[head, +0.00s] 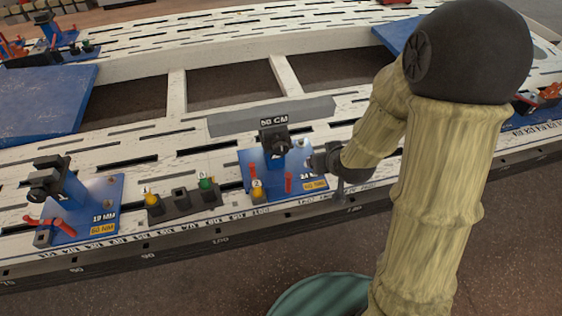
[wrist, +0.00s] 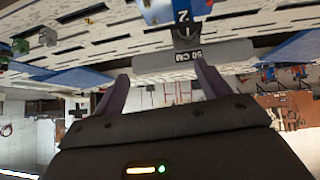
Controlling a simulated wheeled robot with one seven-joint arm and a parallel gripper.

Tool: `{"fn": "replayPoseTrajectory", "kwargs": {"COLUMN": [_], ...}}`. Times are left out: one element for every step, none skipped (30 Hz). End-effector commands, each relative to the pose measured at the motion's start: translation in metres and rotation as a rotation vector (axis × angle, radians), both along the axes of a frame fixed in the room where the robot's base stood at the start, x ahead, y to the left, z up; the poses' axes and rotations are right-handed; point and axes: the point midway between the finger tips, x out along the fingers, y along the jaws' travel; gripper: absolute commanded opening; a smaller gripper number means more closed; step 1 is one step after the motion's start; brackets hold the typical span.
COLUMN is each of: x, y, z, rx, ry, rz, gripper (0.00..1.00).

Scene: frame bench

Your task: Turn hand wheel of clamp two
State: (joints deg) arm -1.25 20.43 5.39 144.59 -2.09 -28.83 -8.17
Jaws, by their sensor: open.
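Clamp two (head: 275,160) stands on a blue base plate on the bench, with a blue post and a dark head. In the wrist view, which is upside down, its blue post (wrist: 180,12) bears the number 2 at the top edge. Red bar-like parts (head: 288,182) show low on the clamp; I cannot make out its hand wheel clearly. My gripper (head: 318,163) is just right of clamp two in the head view, partly hidden by my wrist. In the wrist view, my gripper's fingers (wrist: 163,88) are spread and empty, with the clamp beyond them. Contact cannot be judged.
Clamp one (head: 60,195) with a red handle stands at left on the white slotted bench (head: 140,180). A dark block with yellow and green knobs (head: 183,202) sits between the clamps. A grey bar (head: 225,122) labelled 50 CM lies behind clamp two. Blue panels (head: 45,100) lie farther back.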

Motion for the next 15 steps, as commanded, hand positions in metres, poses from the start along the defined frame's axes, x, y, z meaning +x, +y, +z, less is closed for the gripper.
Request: {"fn": "replayPoseTrajectory", "kwargs": {"x": [0.008,0.012,0.018,0.022,0.026,0.031,0.035,0.038,0.042,0.044,0.047,0.05,0.052,0.054,0.056], "y": [0.006,0.009,0.014,0.018,0.021,0.026,0.029,0.033,0.037,0.041,0.044,0.048,0.051,0.054,0.058], "z": [-0.032,-0.04,-0.052,-0.06,-0.068,-0.079,-0.087,-0.095,-0.106,-0.114,-0.122,-0.132,-0.139,-0.147,-0.157], "rx": [0.005,0.007,0.012,0.015,0.019,0.025,0.028,0.032,0.038,0.043,0.048,0.055,0.061,0.065,0.072], "ry": [-0.038,-0.064,-0.1,-0.127,-0.155,-0.19,-0.217,-0.244,-0.279,-0.308,-0.335,-0.371,-0.399,-0.424,-0.462], "rz": [0.018,0.028,0.042,0.052,0.061,0.073,0.082,0.089,0.099,0.106,0.113,0.121,0.126,0.13,0.136], "gripper": [0.76,0.76,0.76,0.76,0.76,0.76,0.76,0.76,0.76,0.76,0.76,0.76,0.76,0.76,0.76]}}
